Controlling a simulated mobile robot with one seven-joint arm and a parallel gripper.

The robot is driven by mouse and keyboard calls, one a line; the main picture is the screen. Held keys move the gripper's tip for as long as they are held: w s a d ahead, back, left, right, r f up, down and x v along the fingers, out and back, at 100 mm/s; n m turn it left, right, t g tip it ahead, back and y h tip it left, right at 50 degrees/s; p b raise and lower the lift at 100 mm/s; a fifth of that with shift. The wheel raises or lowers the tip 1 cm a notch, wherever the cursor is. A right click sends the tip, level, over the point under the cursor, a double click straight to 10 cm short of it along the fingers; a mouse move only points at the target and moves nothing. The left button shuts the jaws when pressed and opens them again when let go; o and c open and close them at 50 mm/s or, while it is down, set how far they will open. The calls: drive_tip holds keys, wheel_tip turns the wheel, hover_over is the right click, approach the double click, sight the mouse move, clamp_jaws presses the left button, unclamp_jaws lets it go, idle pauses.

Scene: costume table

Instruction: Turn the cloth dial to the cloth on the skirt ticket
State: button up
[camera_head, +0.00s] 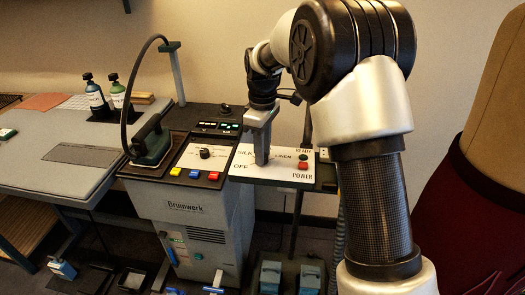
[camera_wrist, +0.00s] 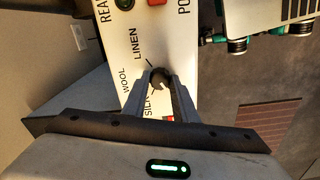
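The cloth dial (camera_wrist: 158,79) is a small dark knob on a white panel (camera_wrist: 130,50) lettered SILK, WOOL and LINEN in the wrist view. The panel (camera_head: 277,174) also shows in the head view, where OFF, SILK and LINEN can be read. My gripper (camera_wrist: 158,76) has its two fingertips on either side of the dial. I cannot tell whether they press on it. In the head view my gripper (camera_head: 262,162) points down at the panel and hides the dial. The pointer's exact setting is unclear. I see no readable skirt ticket.
A red POWER button (camera_head: 303,166) sits beside the dial. Left of it is another panel with a black knob (camera_head: 206,153) and coloured buttons. A green iron (camera_head: 152,143) stands further left. A dark red skirt (camera_head: 450,220) on a dress form stands at the right.

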drive_tip(key=c, duration=0.5)
drive_tip(key=shift+o, duration=0.2)
drive_tip(key=shift+r, duration=0.1)
drive_tip(key=m+p, duration=0.3)
drive_tip(key=m, duration=0.2)
drive_tip(key=shift+m, duration=0.3)
drive_tip(key=m+p, duration=0.2)
drive_tip(key=m, duration=0.4)
drive_tip(key=shift+p, duration=0.4)
drive_tip(key=m+p, duration=0.2)
drive_tip(key=m, duration=0.4)
drive_tip(key=shift+m, duration=0.3)
drive_tip(key=m+p, duration=0.1)
drive_tip(key=m, duration=0.4)
drive_tip(key=shift+m+p, duration=0.3)
drive_tip(key=shift+p, duration=0.05)
